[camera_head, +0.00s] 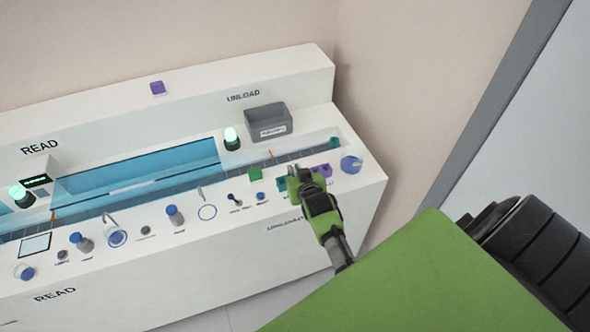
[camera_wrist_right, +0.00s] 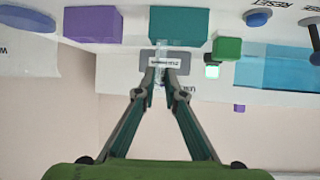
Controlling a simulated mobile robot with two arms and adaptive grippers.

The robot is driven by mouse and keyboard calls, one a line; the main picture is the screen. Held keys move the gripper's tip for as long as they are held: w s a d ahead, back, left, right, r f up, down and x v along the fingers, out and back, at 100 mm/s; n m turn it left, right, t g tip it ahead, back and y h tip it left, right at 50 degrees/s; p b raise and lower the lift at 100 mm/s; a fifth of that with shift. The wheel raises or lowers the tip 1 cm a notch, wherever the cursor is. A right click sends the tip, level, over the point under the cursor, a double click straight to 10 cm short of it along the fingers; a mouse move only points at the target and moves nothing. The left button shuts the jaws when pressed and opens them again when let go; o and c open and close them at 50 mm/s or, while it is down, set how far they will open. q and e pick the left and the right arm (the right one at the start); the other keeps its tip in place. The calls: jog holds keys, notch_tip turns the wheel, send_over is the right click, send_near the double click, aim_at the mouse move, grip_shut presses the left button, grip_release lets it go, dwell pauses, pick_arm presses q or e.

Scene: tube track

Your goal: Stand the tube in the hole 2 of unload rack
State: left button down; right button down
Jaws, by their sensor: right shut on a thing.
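My right gripper (camera_head: 293,172) is over the front right of the white machine, beside the small coloured blocks. In the right wrist view, its fingers (camera_wrist_right: 162,78) are shut on a thin, clear tube (camera_wrist_right: 161,52). The tube is hard to make out in the head view. A teal block (camera_wrist_right: 178,27) and a purple block (camera_wrist_right: 93,25) stand near the fingertips; the purple one also shows in the head view (camera_head: 323,171). I cannot tell which block is the unload rack, and no numbered holes are readable. My left gripper is not in view.
A grey labelled bin (camera_head: 268,122) stands on the machine below the UNLOAD lettering. A green block (camera_head: 254,174) is left of the gripper. A blue knob (camera_head: 351,164) is at the right end. Switches and knobs line the front. A clear-covered blue track (camera_head: 140,180) runs left.

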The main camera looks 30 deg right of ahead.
jog(key=shift+f, duration=0.1)
dwell(0.3)
jog(key=shift+f+b, duration=0.4)
jog(key=shift+f, duration=0.1)
jog(key=c, duration=2)
grip_release()
jog(key=shift+c, duration=0.2)
jog(key=v, duration=1.2)
jog(key=shift+f, duration=0.15)
